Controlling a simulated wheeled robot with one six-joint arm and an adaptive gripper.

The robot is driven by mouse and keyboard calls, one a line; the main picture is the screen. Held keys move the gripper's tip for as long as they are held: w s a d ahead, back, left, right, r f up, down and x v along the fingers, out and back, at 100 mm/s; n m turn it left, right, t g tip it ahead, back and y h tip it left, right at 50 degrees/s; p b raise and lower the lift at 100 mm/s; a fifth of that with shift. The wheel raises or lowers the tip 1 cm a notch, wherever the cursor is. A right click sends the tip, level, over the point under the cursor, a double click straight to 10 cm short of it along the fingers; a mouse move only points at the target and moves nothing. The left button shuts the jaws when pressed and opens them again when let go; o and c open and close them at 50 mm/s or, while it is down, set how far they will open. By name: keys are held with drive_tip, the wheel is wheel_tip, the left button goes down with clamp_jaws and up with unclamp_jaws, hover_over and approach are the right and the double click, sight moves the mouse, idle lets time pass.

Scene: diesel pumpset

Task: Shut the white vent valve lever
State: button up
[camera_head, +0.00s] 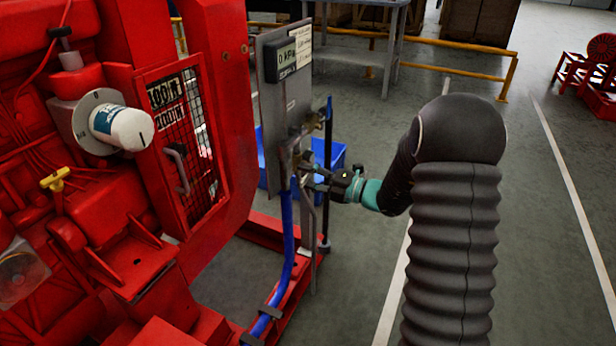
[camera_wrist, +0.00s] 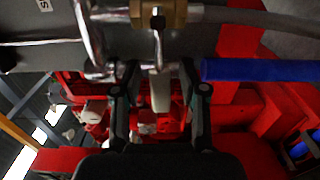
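In the wrist view the white vent valve lever (camera_wrist: 160,95) hangs below a brass valve body (camera_wrist: 158,14) on a metal stem. My gripper (camera_wrist: 160,92) is open, with one dark finger on each side of the lever and a visible gap to both. I cannot tell how deep the lever sits between the fingertips. In the head view my gripper (camera_head: 322,182) is at the pipework on the right side of the grey panel (camera_head: 271,125). The lever is too small and covered to make out there.
A blue hose (camera_head: 288,225) runs down from the valve pipework; it also shows in the wrist view (camera_wrist: 260,70). A display reading 0 kPa (camera_head: 287,55) sits on the panel. The red pumpset (camera_head: 225,60) stands left, a blue bin (camera_head: 335,153) behind.

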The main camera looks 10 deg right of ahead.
drive_tip(key=v, duration=1.2)
idle(0.5)
